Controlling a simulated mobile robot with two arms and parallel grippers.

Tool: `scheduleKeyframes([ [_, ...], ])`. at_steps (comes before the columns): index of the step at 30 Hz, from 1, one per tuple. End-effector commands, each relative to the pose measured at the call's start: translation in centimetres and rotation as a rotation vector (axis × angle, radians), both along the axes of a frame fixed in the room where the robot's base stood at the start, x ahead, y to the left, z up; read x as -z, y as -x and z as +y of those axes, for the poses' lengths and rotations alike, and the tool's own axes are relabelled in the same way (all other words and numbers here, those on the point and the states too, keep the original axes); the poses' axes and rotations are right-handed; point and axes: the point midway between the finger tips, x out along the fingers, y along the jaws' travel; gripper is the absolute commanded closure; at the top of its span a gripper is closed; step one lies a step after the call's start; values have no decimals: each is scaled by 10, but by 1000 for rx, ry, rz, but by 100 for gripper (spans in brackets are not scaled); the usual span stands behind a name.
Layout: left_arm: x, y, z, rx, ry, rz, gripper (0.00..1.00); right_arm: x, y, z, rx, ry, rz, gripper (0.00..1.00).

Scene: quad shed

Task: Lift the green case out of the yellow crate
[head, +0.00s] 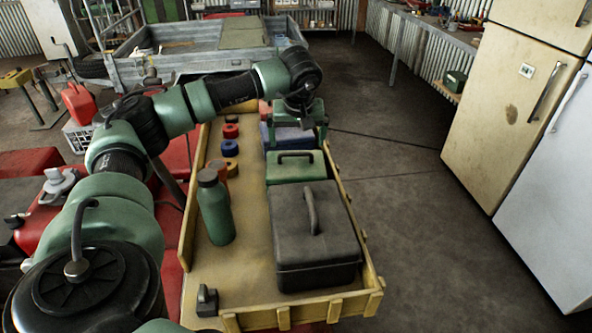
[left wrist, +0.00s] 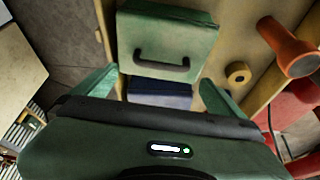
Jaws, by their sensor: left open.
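The green case (head: 297,172) sits in the yellow crate (head: 248,250), with its dark handle on top. It is behind a larger dark grey case (head: 315,245) and in front of a blue case (head: 292,137). My left gripper (head: 296,135) is open and empty, above the blue case and just beyond the green case. In the left wrist view, the green case (left wrist: 165,50) and its handle lie beyond the two spread fingers (left wrist: 160,82). The blue case (left wrist: 160,95) shows between the fingers, partly hidden by the gripper body. My right gripper is not in view.
A green bottle (head: 215,210) stands at the crate's left, with several coloured rolls (head: 230,148) behind it. A small dark object (head: 207,300) is at the near left corner. Fridges (head: 545,180) stand at right; open floor (head: 400,220) lies between.

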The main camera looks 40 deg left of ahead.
Motion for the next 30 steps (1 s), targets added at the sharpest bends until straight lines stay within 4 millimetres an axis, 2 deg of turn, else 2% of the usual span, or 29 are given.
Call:
scheduleKeyframes([
  [7, 24, -6, 7, 0, -1, 4, 0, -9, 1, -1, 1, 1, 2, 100],
  [13, 49, -11, 15, -1, 0, 6, 0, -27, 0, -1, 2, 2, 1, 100],
  [18, 69, -16, 20, 0, 1, 2, 0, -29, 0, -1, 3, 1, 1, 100],
  [26, 71, -17, 21, 1, 0, 1, 0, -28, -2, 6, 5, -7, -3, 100],
  [30, 71, -17, 21, 0, 1, 1, 39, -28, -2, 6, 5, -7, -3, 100],
])
